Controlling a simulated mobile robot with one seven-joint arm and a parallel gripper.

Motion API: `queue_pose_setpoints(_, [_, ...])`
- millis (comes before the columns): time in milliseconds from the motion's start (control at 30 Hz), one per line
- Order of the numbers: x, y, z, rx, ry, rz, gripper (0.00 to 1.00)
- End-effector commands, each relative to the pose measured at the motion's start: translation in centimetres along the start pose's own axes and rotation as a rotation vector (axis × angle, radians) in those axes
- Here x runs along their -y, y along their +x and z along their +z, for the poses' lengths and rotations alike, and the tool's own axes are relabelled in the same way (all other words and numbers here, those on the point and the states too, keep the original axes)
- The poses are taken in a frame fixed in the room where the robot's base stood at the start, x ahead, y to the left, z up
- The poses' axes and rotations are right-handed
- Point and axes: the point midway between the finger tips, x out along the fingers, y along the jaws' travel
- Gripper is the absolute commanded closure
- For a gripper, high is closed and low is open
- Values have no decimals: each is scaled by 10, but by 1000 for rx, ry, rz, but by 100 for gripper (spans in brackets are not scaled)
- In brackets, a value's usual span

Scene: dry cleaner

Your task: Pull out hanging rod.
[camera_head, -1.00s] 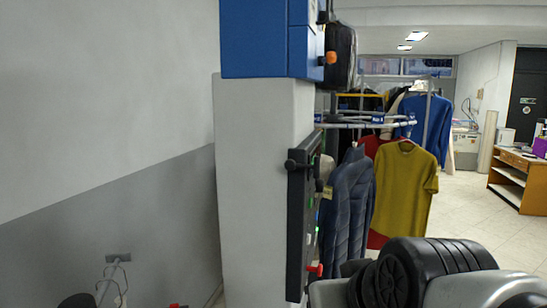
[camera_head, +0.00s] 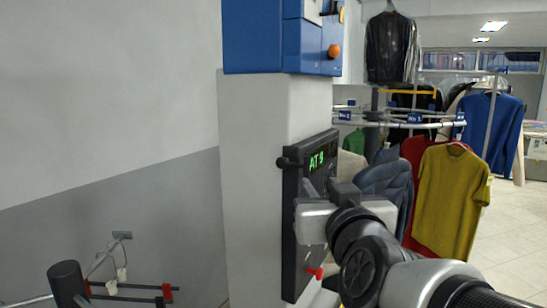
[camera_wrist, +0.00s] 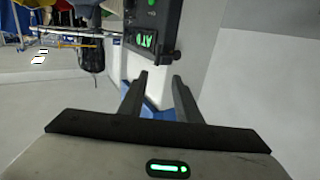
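A black panel (camera_head: 305,230) with a green-lit display stands on the white pillar in the head view. A short dark rod with a round knob (camera_head: 288,163) sticks out from its upper left; I cannot tell whether this is the hanging rod. The panel and display (camera_wrist: 150,38) show upside down in the wrist view, with the knob (camera_wrist: 172,58) beside them. My gripper (camera_head: 345,190) is in front of the panel, partly hiding it. In the wrist view its two fingers (camera_wrist: 160,76) are apart, with nothing held between them; the knob appears just beyond them.
A blue cabinet (camera_head: 262,38) is fixed above the panel. A red-handled part (camera_head: 315,272) is at the panel's bottom. A garment rail (camera_head: 400,122) with hanging clothes, including a yellow shirt (camera_head: 450,195), is behind to the right. A dark and red frame (camera_head: 130,290) stands lower left.

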Motion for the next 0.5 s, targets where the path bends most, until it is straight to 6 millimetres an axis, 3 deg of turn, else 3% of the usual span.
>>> queue_pose_setpoints(267, [-5,9,-7,-34,-1,24,69])
queue_pose_setpoints(500, [-5,53,-8,-30,-3,22,69])
